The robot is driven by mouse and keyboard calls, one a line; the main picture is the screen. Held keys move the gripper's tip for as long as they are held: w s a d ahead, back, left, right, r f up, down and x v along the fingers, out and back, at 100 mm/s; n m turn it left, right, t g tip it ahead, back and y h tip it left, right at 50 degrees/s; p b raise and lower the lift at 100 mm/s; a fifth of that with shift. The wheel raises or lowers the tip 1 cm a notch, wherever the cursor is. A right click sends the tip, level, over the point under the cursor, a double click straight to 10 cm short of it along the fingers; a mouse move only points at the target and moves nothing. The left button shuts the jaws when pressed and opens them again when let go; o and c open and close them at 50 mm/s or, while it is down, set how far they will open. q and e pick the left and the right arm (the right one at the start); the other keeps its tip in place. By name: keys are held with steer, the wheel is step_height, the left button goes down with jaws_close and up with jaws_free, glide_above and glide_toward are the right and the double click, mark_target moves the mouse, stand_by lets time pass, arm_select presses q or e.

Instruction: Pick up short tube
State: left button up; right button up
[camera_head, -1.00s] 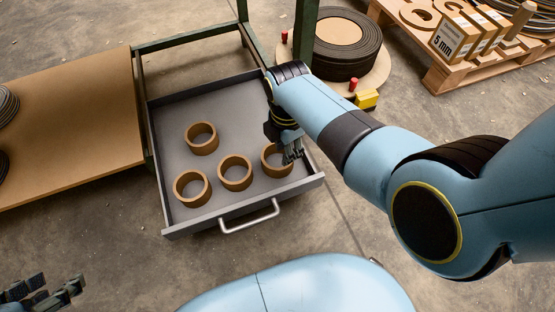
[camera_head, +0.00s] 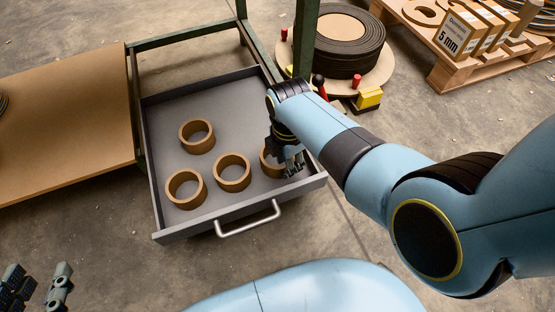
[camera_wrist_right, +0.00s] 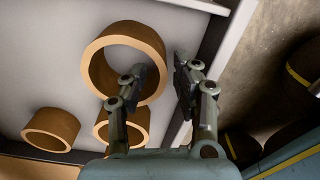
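Several short brown cardboard tubes stand on end in an open grey drawer (camera_head: 190,229): one at the back (camera_head: 197,150), one at front left (camera_head: 172,192), one in the middle (camera_head: 247,174) and one at the right (camera_head: 268,168). My right gripper (camera_head: 291,168) is down at the right tube and partly hides it. In the right wrist view, its open fingers (camera_wrist_right: 158,72) straddle the wall of that tube (camera_wrist_right: 100,62), one over the opening and one outside; contact is unclear. My left gripper (camera_head: 38,284) is open and empty at the bottom left, away from the drawer.
The drawer has a front handle (camera_head: 248,219) and sits in a green frame (camera_head: 185,36). A brown board (camera_head: 70,125) lies to the left. A black coil (camera_head: 345,52) stands behind my right arm. A pallet (camera_head: 452,68) with boxes is at the back right.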

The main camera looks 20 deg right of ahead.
step_height(320, 180, down, 3)
steer(key=shift+r+b, duration=0.1)
steer(key=shift+b, duration=0.8)
arm_select(q)
steer(key=w+r+t+h, duration=0.1)
steer(key=w+r+t, duration=0.2)
steer(key=r, duration=0.3)
steer(key=w+d+r+m+t, duration=0.1)
steer(key=w+r+t, duration=0.2)
steer(key=r, duration=0.3)
steer(key=shift+w+d+r+h, duration=0.25)
steer(key=shift+w+r+h, duration=0.15)
steer(key=shift+w, duration=0.35)
arm_select(e)
steer(key=shift+c, duration=0.4)
jaws_close()
